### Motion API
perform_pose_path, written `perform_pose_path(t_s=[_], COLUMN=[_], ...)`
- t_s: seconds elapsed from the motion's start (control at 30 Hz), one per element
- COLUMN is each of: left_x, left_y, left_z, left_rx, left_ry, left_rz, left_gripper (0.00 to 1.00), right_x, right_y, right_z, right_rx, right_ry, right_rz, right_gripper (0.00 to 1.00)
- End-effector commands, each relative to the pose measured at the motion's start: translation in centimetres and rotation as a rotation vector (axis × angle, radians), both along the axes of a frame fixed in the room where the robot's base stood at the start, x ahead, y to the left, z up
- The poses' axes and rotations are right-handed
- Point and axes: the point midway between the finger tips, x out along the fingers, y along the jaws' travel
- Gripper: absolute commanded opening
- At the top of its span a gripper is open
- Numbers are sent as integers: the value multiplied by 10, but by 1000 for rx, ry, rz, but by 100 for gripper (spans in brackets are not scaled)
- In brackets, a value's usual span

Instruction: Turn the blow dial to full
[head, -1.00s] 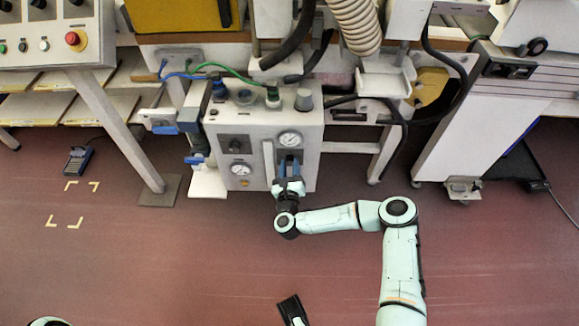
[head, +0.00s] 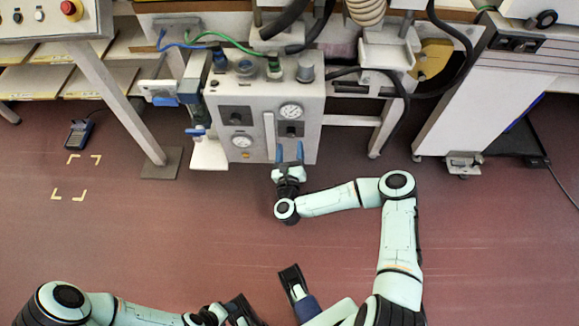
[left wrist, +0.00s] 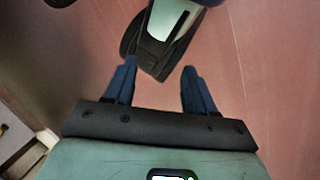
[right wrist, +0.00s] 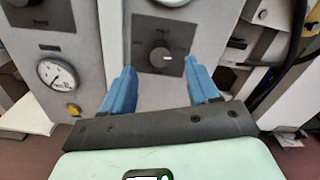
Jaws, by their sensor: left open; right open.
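A black dial (right wrist: 160,57) on a dark square plate stands ahead of my right gripper, with a pale mark on the right of its knob. The same dial (head: 291,129) is on the right of the grey control box (head: 262,165) in the head view. I cannot read its labels. My right gripper (head: 288,150) is open and empty, its blue fingers below the dial and apart from it. It also shows in the right wrist view (right wrist: 161,78). My left gripper (left wrist: 154,74) is open and empty above the red floor.
Another black dial (head: 236,116) is on the box's left. Gauges (head: 291,111) (head: 242,141) and a clear vertical tube (head: 269,136) are close by. Hoses and a green cable (head: 240,45) run above.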

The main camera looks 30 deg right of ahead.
Motion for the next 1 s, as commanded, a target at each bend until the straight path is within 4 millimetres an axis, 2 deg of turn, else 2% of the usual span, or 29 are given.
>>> perform_pose_path(t_s=[0.2, 0.4, 0.6, 1.0], left_x=[-10, -15, -16, -16], left_y=[-5, -7, -7, -7], left_z=[9, 12, 13, 13], left_rx=[-13, -19, -21, -20], left_ry=[28, 41, 44, 44], left_rz=[-12, -17, -18, -18], left_gripper=[55, 55, 55, 55], right_x=[-43, -68, -76, -75], right_y=[27, 43, 47, 46], right_z=[0, 0, 0, 0], right_rx=[4, 4, 2, 2], right_ry=[1, 1, -1, -1], right_rz=[4, 3, 1, 1], right_gripper=[60, 60, 60, 60])
